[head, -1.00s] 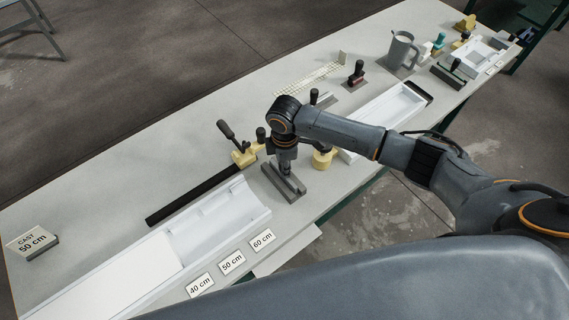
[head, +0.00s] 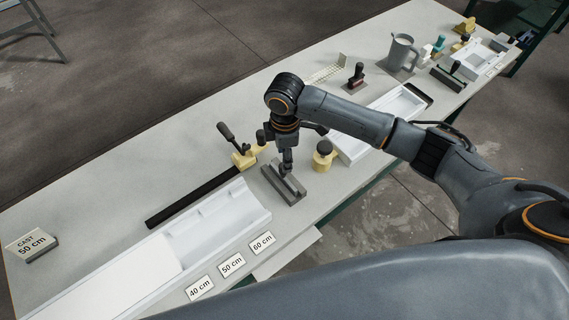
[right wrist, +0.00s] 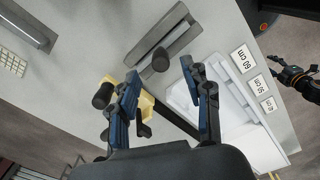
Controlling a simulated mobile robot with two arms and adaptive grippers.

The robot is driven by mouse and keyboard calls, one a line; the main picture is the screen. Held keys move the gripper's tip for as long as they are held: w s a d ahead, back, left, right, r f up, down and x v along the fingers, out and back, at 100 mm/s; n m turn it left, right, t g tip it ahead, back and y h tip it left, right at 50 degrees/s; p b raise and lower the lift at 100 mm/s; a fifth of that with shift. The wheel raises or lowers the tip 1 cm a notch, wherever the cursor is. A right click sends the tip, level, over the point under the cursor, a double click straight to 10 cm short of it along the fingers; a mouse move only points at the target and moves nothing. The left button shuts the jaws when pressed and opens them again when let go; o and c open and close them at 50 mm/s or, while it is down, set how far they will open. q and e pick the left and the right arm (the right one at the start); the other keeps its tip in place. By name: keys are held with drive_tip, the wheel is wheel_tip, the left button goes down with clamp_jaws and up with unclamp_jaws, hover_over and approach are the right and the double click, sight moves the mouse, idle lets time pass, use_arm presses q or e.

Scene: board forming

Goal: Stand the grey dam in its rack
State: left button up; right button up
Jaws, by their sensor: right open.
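The grey dam (right wrist: 160,58) shows its dark round knob in the right wrist view. It appears to stand in the slot of the long grey rack (right wrist: 184,42), but its lower edge is hard to make out. In the head view the rack (head: 297,193) lies on the table just right of the white mould's end. My right gripper (head: 287,152) points down over it. In the right wrist view my right gripper (right wrist: 160,70) is open, its fingertips on either side of and just short of the knob. My left gripper (right wrist: 291,76) shows small at the right edge, away from the table.
A white mould (head: 225,207) and black bar (head: 190,197) lie left of the rack, with a yellow clamp (head: 243,158) behind. A yellow block with black knob (head: 323,160) stands close right. Length cards (head: 232,263) line the front edge. The back left table is clear.

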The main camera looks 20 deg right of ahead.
wheel_tip(320, 180, up, 5)
drive_tip(key=shift+r, duration=0.1)
idle(0.6)
